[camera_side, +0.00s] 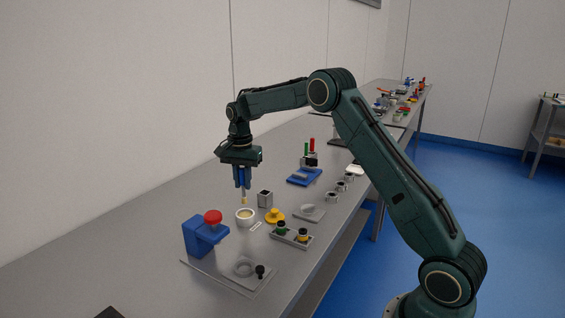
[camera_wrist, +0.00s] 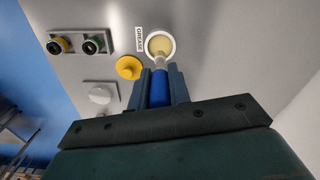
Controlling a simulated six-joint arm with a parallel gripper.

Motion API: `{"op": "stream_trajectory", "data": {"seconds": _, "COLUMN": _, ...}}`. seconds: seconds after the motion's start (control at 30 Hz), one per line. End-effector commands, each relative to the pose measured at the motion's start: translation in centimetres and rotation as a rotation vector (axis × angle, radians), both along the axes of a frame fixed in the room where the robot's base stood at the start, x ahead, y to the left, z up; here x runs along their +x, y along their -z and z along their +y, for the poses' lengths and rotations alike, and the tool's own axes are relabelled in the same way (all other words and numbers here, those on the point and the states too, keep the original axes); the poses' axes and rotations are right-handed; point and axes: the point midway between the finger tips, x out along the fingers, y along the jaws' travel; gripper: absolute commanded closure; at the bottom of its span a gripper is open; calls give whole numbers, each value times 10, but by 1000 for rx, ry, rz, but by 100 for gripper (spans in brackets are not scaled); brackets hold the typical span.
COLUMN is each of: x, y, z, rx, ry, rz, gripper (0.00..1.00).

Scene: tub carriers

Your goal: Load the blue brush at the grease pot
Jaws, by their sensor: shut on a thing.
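My gripper (camera_side: 242,182) is shut on the blue brush and holds it upright, bristles down, above the grease pot. The blue brush (camera_wrist: 159,88) shows between the fingers in the wrist view, with its pale tip over the near edge of the pot. In the side view the brush's yellowish tip (camera_side: 244,198) hangs a little above the pot, apart from it. The grease pot (camera_side: 245,223) is a white round cup with pale yellow grease inside. It also shows in the wrist view (camera_wrist: 174,46), next to a label reading GREASE.
A blue press with a red knob (camera_side: 200,236) stands at front left. A tray (camera_side: 293,239) with green and yellow parts is at front right.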

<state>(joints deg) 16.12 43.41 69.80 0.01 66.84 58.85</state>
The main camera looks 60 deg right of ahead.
Motion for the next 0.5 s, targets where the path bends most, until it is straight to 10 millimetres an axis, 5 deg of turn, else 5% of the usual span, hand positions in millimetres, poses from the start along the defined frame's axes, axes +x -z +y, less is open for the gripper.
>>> {"op": "stream_trajectory", "data": {"seconds": 0.5, "x": 0, "y": -23, "z": 0, "rx": -1, "ry": 0, "rz": -1, "gripper": 100}}
